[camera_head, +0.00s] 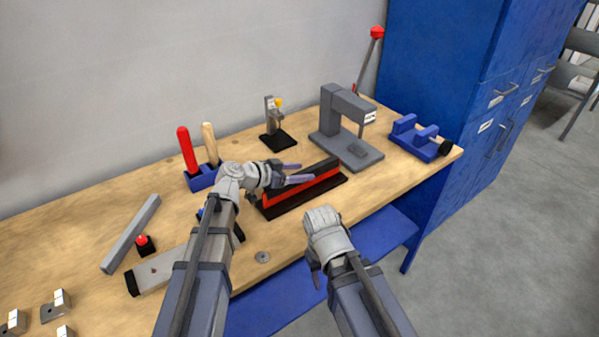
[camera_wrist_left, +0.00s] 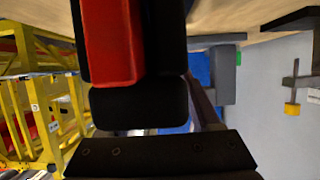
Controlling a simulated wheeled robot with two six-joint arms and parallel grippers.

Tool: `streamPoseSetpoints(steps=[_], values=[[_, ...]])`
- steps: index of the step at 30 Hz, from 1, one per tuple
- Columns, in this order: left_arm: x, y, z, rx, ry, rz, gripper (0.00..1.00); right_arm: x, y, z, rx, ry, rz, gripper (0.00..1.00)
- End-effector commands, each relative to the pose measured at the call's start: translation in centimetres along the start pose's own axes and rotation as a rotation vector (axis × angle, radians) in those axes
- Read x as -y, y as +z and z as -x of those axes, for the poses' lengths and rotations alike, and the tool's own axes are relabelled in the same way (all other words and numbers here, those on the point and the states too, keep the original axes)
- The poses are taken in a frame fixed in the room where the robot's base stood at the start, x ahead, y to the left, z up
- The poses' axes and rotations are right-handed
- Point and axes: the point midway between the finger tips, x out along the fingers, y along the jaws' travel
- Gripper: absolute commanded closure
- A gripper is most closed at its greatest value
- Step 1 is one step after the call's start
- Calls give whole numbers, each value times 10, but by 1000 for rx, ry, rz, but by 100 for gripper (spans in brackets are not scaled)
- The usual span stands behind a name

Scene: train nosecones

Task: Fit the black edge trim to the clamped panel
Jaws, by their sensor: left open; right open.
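The red panel (camera_head: 292,196) stands upright in a black clamp base (camera_head: 335,183) near the table's front edge. A black strip, which looks like the edge trim (camera_head: 325,166), lies along the top of the panel. My left gripper (camera_head: 296,173) is open at the panel's upper edge, its two fingers apart near the strip. I cannot tell whether they touch it. In the left wrist view the red panel (camera_wrist_left: 112,40) is close, with black parts around it. My right gripper (camera_head: 316,272) is open and empty in front of the table edge, lower than the panel.
A grey press (camera_head: 337,125) with a red-knobbed lever and a blue fixture (camera_head: 418,138) stand at the right. A small stand (camera_head: 274,122) is behind the panel. A blue holder (camera_head: 203,178) with two handles, a grey bar (camera_head: 131,234) and a red button (camera_head: 143,243) are left.

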Motion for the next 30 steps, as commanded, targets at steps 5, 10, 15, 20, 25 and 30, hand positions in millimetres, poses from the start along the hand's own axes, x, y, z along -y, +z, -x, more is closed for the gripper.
streamPoseSetpoints(steps=[5,10,15,20,25,30], values=[[0,0,0,1,0,0,37,0,0,0,0,0,0,50],[-1,-2,16,0,-2,1,37,-1,0,8,0,0,0,50],[-1,-2,46,0,-3,2,37,-2,1,20,0,0,0,50],[0,-2,67,0,-2,0,37,-3,2,27,0,0,0,50],[0,0,77,0,-1,0,37,-3,2,30,0,0,0,50],[0,0,78,0,0,0,37,-3,2,30,0,0,0,50]])
